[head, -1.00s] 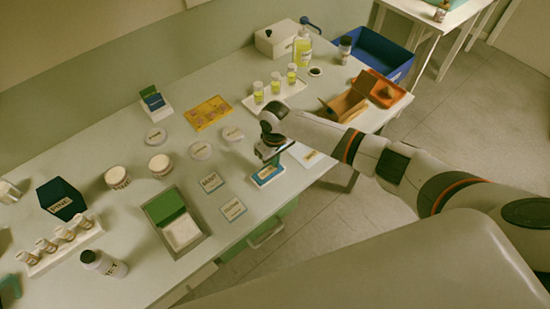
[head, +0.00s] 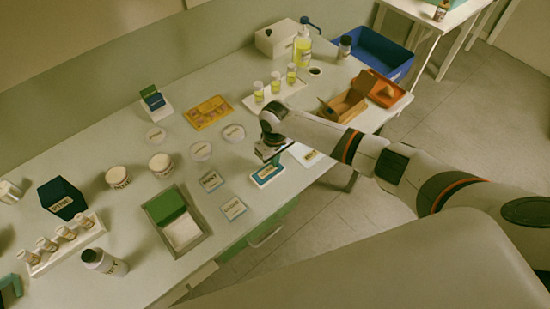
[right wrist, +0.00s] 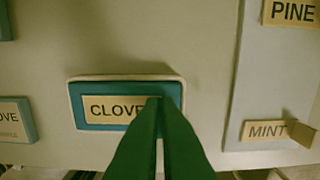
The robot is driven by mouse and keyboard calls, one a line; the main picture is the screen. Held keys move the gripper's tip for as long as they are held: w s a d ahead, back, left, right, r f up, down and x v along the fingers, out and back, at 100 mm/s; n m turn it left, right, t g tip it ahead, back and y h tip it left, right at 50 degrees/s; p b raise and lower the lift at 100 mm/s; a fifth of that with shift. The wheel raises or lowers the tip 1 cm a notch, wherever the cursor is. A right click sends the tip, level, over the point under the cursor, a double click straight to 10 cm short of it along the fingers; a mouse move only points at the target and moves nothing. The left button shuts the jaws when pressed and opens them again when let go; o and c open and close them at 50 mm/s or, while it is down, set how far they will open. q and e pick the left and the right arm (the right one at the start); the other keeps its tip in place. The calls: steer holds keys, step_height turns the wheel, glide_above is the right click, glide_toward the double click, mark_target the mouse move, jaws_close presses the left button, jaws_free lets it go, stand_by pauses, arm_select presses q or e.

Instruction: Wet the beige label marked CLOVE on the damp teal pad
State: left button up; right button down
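The beige label marked CLOVE (right wrist: 105,110) lies flat, or very nearly so, over the teal pad (right wrist: 76,102), which has a pale rim. In the head view the pad (head: 263,181) is near the table's front edge, below my right gripper. In the right wrist view the dark green fingers of my right gripper (right wrist: 160,103) are together over the label's right end and hide it. They appear shut on the label there. Whether the label's whole underside touches the pad cannot be seen. My left gripper does not show.
A pale board with PINE (right wrist: 291,12) and MINT (right wrist: 265,130) labels lies right of the pad. Teal-edged cards (head: 211,181) (head: 233,208) lie to its left. An open brown box (head: 345,105) and an orange tray (head: 388,90) stand behind right. Bare table surrounds the pad.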

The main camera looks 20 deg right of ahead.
steer(key=shift+s, duration=0.1)
step_height(320, 180, up, 2)
steer(key=p, duration=0.3)
steer(key=shift+r, duration=0.25)
step_height(320, 180, up, 3)
steer(key=shift+f+p, duration=0.15)
steer(key=shift+p, duration=0.9)
steer(key=shift+r, duration=0.85)
